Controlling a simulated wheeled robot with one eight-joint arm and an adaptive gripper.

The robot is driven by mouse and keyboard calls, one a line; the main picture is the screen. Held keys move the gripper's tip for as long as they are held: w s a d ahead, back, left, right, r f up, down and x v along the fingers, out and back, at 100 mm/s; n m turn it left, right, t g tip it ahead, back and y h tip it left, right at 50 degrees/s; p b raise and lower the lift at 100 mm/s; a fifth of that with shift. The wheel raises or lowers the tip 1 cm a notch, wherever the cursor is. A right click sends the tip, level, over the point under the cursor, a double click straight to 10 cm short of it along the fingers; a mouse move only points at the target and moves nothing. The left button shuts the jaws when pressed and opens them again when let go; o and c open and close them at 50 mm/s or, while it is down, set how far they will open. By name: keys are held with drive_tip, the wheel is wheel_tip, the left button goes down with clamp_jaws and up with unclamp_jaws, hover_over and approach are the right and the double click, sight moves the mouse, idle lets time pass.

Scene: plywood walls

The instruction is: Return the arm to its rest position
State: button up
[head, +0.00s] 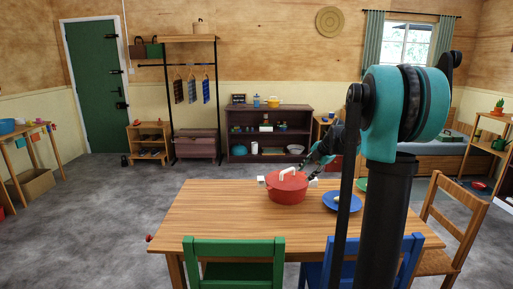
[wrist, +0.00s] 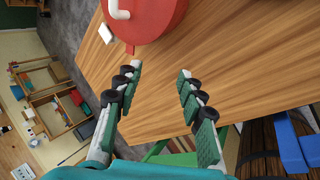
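My arm rises in front of the table in the head view. My gripper shows in part beside my arm, above and right of the red pot (head: 287,190), and its fingertips are hard to make out there. In the wrist view my gripper (wrist: 159,70) has its two fingers spread, with only bare tabletop between them. The red pot (wrist: 150,22) lies beyond the fingertips in the wrist view, apart from the fingers. The pot has a lid with a pale handle and stands on the wooden table (head: 215,215).
A blue plate (head: 333,203) and a partly hidden green plate (head: 361,185) are right of the pot. A green chair (head: 235,247), a blue chair (head: 318,275) and a wooden chair (head: 455,215) stand at the table. Open floor (head: 100,220) lies to the left.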

drive_tip(key=s+f+m+h, duration=0.1)
drive_tip(key=s+f+m, duration=0.4)
drive_tip(key=s+m, duration=0.3)
drive_tip(key=s+a+f+m+h, duration=0.1)
drive_tip(key=s+f+m, duration=0.4)
drive_tip(key=s, duration=1.1)
drive_tip(key=s+a+f+m+h, duration=0.1)
drive_tip(key=s+f+m, duration=0.5)
drive_tip(key=s+m, duration=0.6)
drive_tip(key=shift+s+g+h, duration=0.25)
drive_tip(key=shift+g+h, duration=0.15)
drive_tip(key=shift+h, duration=0.2)
